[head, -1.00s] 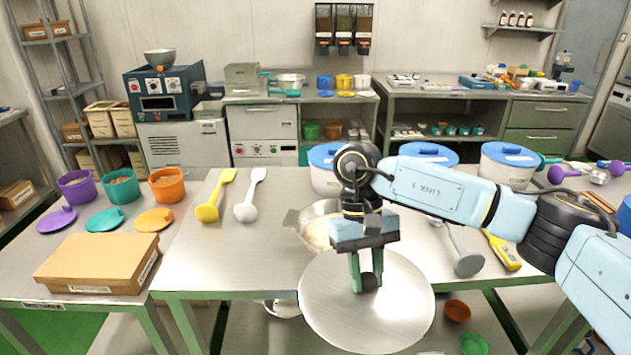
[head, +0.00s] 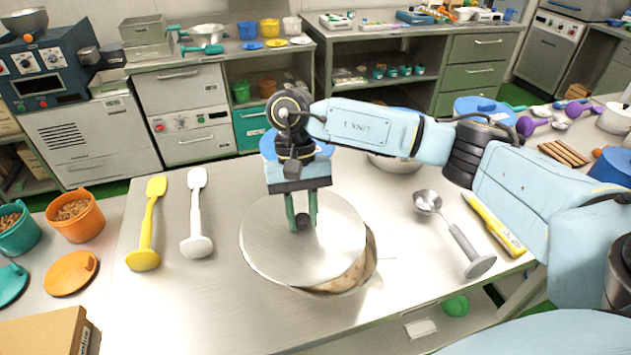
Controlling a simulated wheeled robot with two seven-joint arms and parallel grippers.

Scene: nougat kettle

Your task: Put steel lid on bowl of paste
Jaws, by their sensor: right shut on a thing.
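The steel lid (head: 275,240) is a round, shiny disc with a small dark knob in its middle. My right gripper (head: 302,220) is shut on that knob and holds the lid roughly level. The bowl of paste (head: 352,282) is under the lid and mostly hidden by it. A strip of its tan paste and rim shows past the lid's lower right edge, so the lid sits off centre to the upper left. I cannot tell whether the lid touches the rim. My left gripper is not in view.
A yellow paddle (head: 150,220) and a white paddle (head: 197,215) lie left of the lid. A steel masher or ladle (head: 465,250) and a yellow tool (head: 495,225) lie to the right. The steel table (head: 200,310) is clear at the front left.

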